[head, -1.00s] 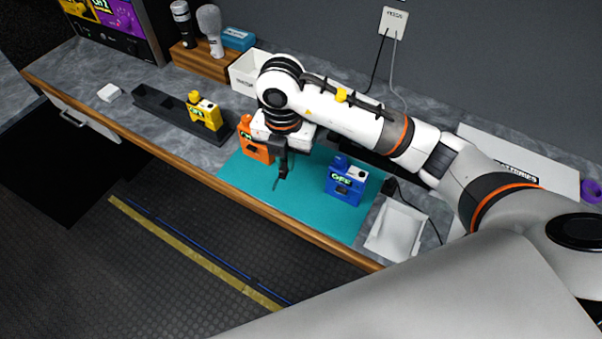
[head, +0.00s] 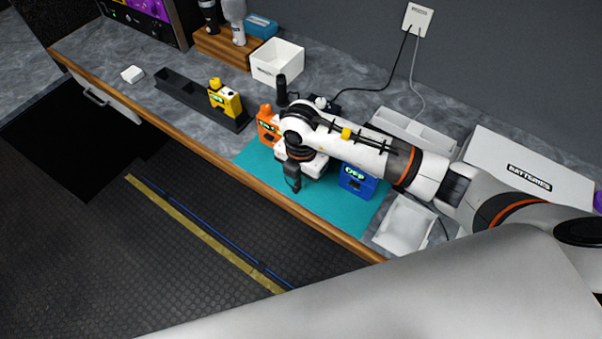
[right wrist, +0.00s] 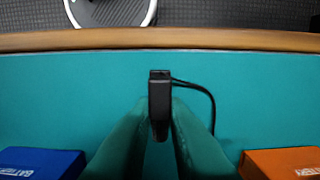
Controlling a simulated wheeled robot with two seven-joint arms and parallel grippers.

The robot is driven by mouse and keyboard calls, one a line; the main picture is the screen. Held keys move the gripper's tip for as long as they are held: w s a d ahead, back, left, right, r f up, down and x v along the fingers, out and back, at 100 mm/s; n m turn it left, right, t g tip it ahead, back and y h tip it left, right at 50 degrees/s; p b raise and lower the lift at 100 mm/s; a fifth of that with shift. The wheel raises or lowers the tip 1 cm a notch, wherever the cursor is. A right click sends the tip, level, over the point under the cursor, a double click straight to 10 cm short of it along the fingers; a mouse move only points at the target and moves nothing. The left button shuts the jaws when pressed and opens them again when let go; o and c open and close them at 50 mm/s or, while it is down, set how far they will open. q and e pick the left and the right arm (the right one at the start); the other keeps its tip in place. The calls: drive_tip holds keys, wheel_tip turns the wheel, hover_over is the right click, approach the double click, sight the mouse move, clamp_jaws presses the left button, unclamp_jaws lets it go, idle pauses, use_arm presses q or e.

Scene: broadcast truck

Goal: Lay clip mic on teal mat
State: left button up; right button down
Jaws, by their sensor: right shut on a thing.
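The teal mat (head: 335,213) lies along the front of the counter; it fills most of the right wrist view (right wrist: 70,95). My right gripper (head: 292,182) points down over the mat, between an orange pack and a blue pack and near the mat's front edge. It is shut on the clip mic (right wrist: 160,98), a small black piece with a thin black cable looping to the right in the right wrist view. I cannot tell whether the mic touches the mat. In the head view the mic is not clear against the dark fingers. My left gripper is not in view.
The orange pack (head: 267,124) and blue pack (head: 357,182) stand on the mat. A yellow pack (head: 226,100) sits in a dark tray (head: 180,90). A white open tray (head: 404,228) is right of the mat. A white bin (head: 277,66) and batteries box (head: 525,170) stand behind.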

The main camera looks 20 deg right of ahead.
sight(300, 179)
drive_tip(key=shift+f, duration=0.15)
drive_tip(key=c, duration=1.4)
unclamp_jaws()
drive_tip(key=shift+c, duration=0.2)
wheel_tip(300, 179, up, 12)
drive_tip(key=b, duration=0.2)
drive_tip(key=shift+r, duration=0.2)
